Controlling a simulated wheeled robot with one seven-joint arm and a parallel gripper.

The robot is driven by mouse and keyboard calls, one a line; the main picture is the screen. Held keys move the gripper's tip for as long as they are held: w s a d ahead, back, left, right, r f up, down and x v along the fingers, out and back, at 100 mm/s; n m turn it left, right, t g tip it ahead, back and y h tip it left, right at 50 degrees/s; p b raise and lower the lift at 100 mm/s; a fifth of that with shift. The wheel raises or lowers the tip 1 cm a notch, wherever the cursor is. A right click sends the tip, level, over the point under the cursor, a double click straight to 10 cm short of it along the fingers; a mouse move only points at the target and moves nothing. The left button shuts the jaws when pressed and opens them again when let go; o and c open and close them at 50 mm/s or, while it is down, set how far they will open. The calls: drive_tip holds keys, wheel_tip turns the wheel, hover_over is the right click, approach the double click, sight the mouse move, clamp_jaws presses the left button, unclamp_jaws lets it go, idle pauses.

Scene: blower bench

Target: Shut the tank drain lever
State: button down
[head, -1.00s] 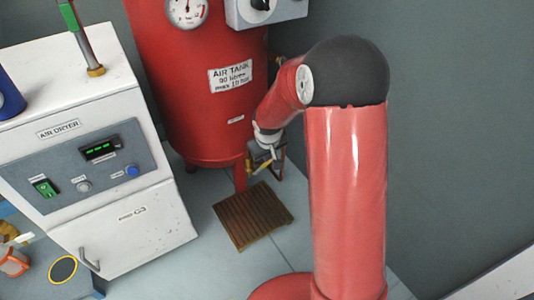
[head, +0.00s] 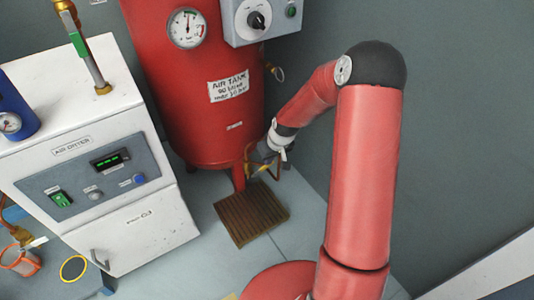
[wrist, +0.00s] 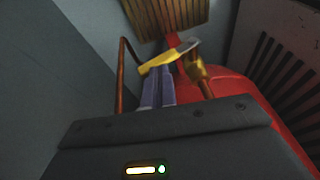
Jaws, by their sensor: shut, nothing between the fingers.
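The red air tank (head: 180,100) stands at the centre back in the head view. Its drain lever (wrist: 160,61), yellow with a pale end, lies across the wrist view just beyond my fingertips. It joins a brass valve (wrist: 198,75) beside the tank's underside. My gripper (wrist: 160,72) is shut and empty, with its fingertips right at the lever; I cannot tell whether they touch it. In the head view my gripper (head: 256,169) is small, low beside the tank, and the lever there is hard to separate from it.
A copper pipe (wrist: 122,80) runs close on the left in the wrist view. A slatted wooden grate (head: 251,214) lies on the floor below the tank. The white air dryer (head: 160,231) stands to the left. Grey floor is open in front of the grate.

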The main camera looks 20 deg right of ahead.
drive_tip(key=shift+w+d+f+b, duration=0.2)
drive_tip(key=shift+d+f+b, duration=0.15)
drive_tip(key=shift+d+f, duration=0.35)
drive_tip(key=shift+f, duration=0.15)
drive_tip(key=shift+a, duration=0.1)
drive_tip(key=w+p+v, duration=0.1)
drive_tip(key=p+v, duration=0.2)
drive_tip(key=v, duration=1.1)
drive_tip(key=shift+a+r, duration=0.15)
drive_tip(key=shift+r, duration=0.15)
